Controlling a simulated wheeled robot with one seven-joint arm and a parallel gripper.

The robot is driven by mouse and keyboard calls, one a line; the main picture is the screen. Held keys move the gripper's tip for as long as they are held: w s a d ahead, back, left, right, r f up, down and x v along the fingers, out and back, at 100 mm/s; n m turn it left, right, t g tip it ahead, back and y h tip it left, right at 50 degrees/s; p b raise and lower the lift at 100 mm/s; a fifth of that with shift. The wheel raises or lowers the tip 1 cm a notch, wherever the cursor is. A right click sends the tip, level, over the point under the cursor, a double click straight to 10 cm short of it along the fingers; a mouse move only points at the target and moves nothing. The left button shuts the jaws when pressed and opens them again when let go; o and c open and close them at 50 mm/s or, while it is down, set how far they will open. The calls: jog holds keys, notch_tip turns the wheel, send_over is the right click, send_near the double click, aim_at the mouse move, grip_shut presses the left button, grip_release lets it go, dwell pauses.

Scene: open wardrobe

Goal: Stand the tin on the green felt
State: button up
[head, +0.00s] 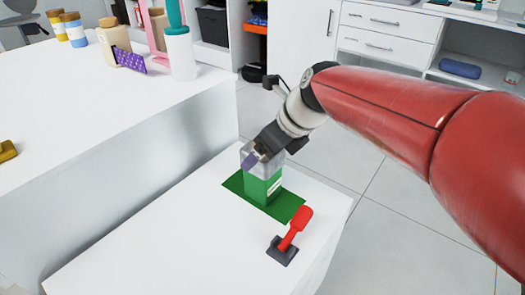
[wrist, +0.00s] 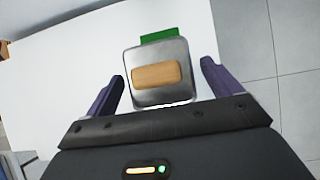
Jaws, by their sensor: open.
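The tin (head: 263,186) has a green body with a pale label and a silver-grey upper part. It stands upright on the green felt (head: 284,208), with felt showing around its base. In the wrist view, the tin's square grey lid (wrist: 169,55) carries a wooden knob, and a strip of the felt (wrist: 159,36) shows beyond it. My gripper (head: 250,158) is at the top of the tin. In the wrist view, its purple fingers (wrist: 164,82) are open, one on each side of the lid, with gaps between them and the tin.
A red-handled lever on a dark base (head: 283,249) stands just in front of the felt. A higher white surface (head: 110,115) at the left holds a white bottle (head: 180,55), jars and a purple patterned item (head: 129,60). White drawers (head: 385,30) stand at the back.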

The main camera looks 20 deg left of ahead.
jog(key=p+v, duration=0.1)
jog(key=v, duration=0.9)
jog(key=s+d+f+n+t+h, duration=0.1)
jog(key=s+d+f+n+h, duration=0.1)
jog(key=s+d+f+n, duration=0.2)
jog(key=s+d+f+n+t+h, duration=0.1)
jog(key=s+d+f+n+h, duration=0.1)
jog(key=d+n, duration=0.8)
jog(key=s+d+f+n+t+h, duration=0.1)
jog(key=s+d+f+n, duration=0.4)
jog(key=d, duration=0.9)
jog(key=shift+s+f+n+t+h, duration=0.45)
jog(key=shift+n+h, duration=0.25)
jog(key=shift+n, duration=0.4)
jog(key=shift+r, duration=0.2)
